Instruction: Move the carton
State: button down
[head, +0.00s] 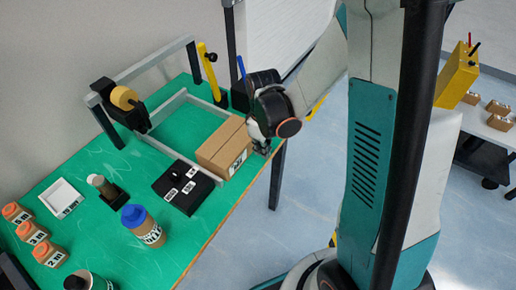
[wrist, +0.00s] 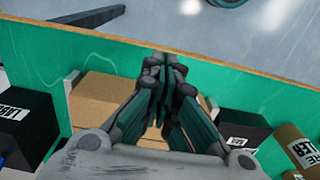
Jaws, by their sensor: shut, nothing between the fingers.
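The brown carton (head: 224,146) lies on the green table beside the grey frame, near the table's edge, with a label on its near face. My gripper (head: 262,148) is at the carton's right side by the table edge; whether it touches the carton I cannot tell. In the wrist view my gripper (wrist: 168,62) is shut and empty, its fingers pointing to the table edge. The carton (wrist: 100,98) shows behind and left of the fingers there, and they and the wrist hide much of it.
A black labelled box (head: 187,187) stands close to the carton. A blue-capped bottle (head: 143,226), a white tray (head: 62,198) and several orange-topped items are farther left. The grey frame (head: 160,148) rises behind. A yellow machine (head: 457,75) stands at right.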

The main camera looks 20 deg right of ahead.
aim_at(193, 134)
notch_tip(193, 134, down, 9)
jog(key=b, duration=0.3)
jog(key=shift+r, duration=0.2)
jog(key=shift+w+a+r, duration=0.2)
jog(key=shift+w+a, duration=0.6)
jog(key=shift+w, duration=0.3)
jog(key=shift+w+a+r+b, duration=0.1)
jog(key=shift+w+a+b, duration=0.25)
jog(key=shift+w, duration=0.2)
jog(key=w+a, duration=0.5)
jog(key=w, duration=0.2)
jog(key=w+a, duration=0.6)
jog(key=w, duration=0.2)
jog(key=w+a, duration=0.5)
jog(key=w, duration=0.2)
jog(key=shift+w+a, duration=0.25)
jog(key=shift+w, duration=0.1)
jog(key=shift+s, duration=0.1)
